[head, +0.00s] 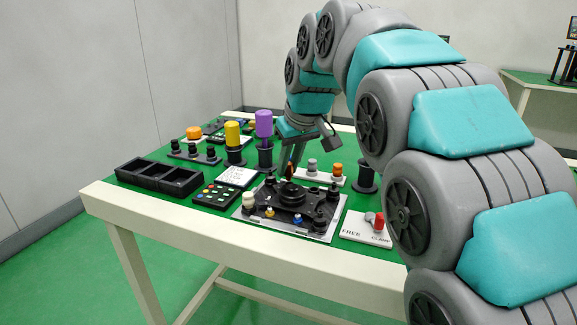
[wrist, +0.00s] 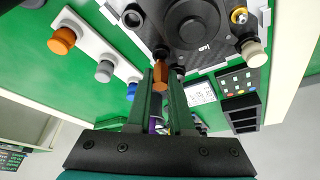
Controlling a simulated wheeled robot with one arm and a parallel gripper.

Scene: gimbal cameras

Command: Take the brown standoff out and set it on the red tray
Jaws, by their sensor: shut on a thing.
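The brown standoff (wrist: 161,76) is between the two fingers of my gripper (wrist: 161,88) in the wrist view, and the gripper is shut on it. In the head view the standoff (head: 290,171) shows as a small brown spot at the fingertips of my gripper (head: 291,163), at the far edge of the black gimbal assembly (head: 268,217). The assembly sits on a grey plate and also shows in the wrist view (wrist: 215,55). I cannot tell whether the standoff is still seated. I see no red tray in either view.
A white strip with grey and orange knobs (head: 320,174) lies just beyond the assembly. A FREE/CLAMP plate with a red knob (head: 379,222) is at its right. Black bins (head: 160,181), a keypad (head: 214,195) and yellow and purple-handled tools (head: 264,124) stand left and behind.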

